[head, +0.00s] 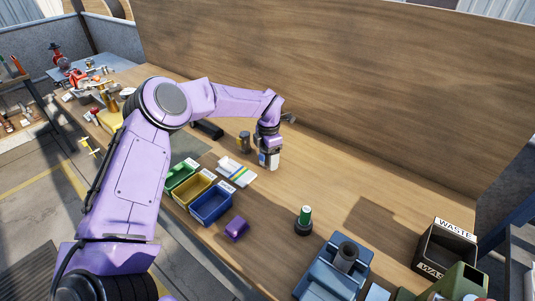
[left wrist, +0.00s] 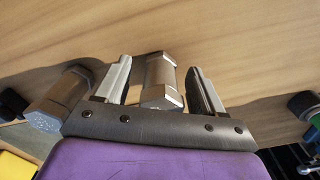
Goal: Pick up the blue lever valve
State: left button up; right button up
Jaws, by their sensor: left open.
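My left gripper (head: 269,163) reaches down over the middle of the wooden bench. In the left wrist view its two fingers (left wrist: 163,85) are apart, with a grey metal hexagonal piece (left wrist: 158,80) between them. I see gaps on both sides of that piece. A second grey hexagonal part (left wrist: 62,98) lies just outside the left finger. A small blue patch (head: 262,158) shows at the gripper in the head view. I cannot tell whether it belongs to the blue lever valve, and no blue lever is clear in either view. My right gripper is not in view.
Green (head: 180,174), yellow (head: 194,189) and blue (head: 211,206) bins line the front edge. A purple block (head: 237,229), a green-topped cylinder (head: 304,219), a blue vise-like fixture (head: 335,268) and a waste box (head: 446,250) stand rightward. A tall wooden panel (head: 350,80) closes the back.

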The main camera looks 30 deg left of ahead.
pick_arm(q)
jog(key=shift+s+f, duration=0.15)
jog(key=shift+f, duration=0.3)
jog(key=c, duration=1.2)
jog(key=shift+c, duration=0.2)
jog(key=shift+r, duration=0.1)
